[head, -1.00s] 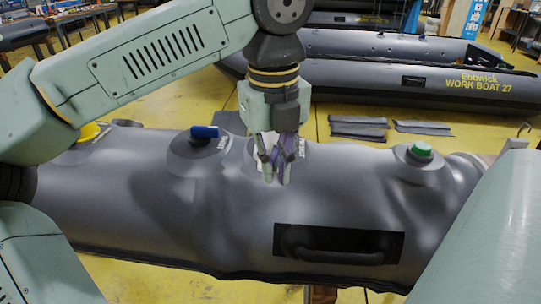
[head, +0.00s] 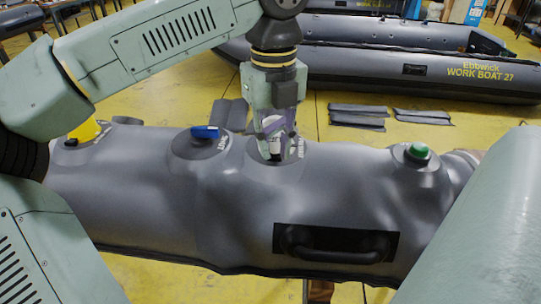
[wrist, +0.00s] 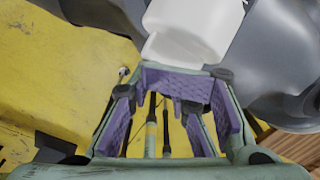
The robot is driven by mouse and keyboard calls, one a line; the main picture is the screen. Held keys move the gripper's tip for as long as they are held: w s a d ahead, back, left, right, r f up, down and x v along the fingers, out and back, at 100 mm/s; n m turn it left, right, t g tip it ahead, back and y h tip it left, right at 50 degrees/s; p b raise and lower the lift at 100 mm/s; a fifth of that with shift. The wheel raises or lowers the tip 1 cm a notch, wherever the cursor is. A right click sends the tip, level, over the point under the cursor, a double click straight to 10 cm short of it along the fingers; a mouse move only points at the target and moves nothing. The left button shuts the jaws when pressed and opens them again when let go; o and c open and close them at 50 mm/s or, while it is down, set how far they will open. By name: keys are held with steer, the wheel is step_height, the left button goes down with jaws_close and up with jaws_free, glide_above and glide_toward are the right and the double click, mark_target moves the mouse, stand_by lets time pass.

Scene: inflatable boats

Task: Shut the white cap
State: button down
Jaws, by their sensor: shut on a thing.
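The white cap (head: 272,123) is at the second valve from the left among the blue, white and green ones on the grey boat tube (head: 150,200). It also shows as a pale, rounded block at the top of the wrist view (wrist: 188,30). My gripper (head: 281,146) points down over this valve, its purple-padded fingers at the cap. It is shut on the white cap. In the wrist view the fingertips (wrist: 178,82) meet the cap's near edge. The fingers partly hide the cap and the valve seat, so I cannot tell how far the cap is open.
A blue cap (head: 205,131) stands left of the white one, a yellow cap (head: 84,132) farther left, and a green cap (head: 419,152) to the right. A black handle (head: 335,245) is on the tube's near side. Another grey boat (head: 400,70) lies behind on yellow floor.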

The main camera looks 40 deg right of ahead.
mark_target(276, 117)
steer(key=shift+w+d+r+p, duration=0.6)
steer(key=shift+w+d+p, duration=0.05)
steer(key=shift+w+d+r+p, duration=0.2)
steer(key=shift+w+d+p, duration=0.5)
steer(key=shift+d, duration=0.25)
steer(key=shift+w+d+f+p, duration=0.2)
steer(key=shift+w+d+p, duration=0.1)
steer(key=shift+w+d, duration=0.6)
steer(key=shift+w+d+f, duration=0.4)
steer(key=shift+w+d, duration=0.2)
steer(key=shift+d, duration=0.15)
steer(key=shift+w+d+r+p, duration=0.1)
steer(key=shift+w+r+p, duration=0.05)
steer(key=shift+r, duration=0.7)
steer(key=shift+w+r+p, duration=0.15)
steer(key=shift+r, duration=0.65)
steer(key=r, duration=0.3)
steer(key=shift+s+r, duration=0.25)
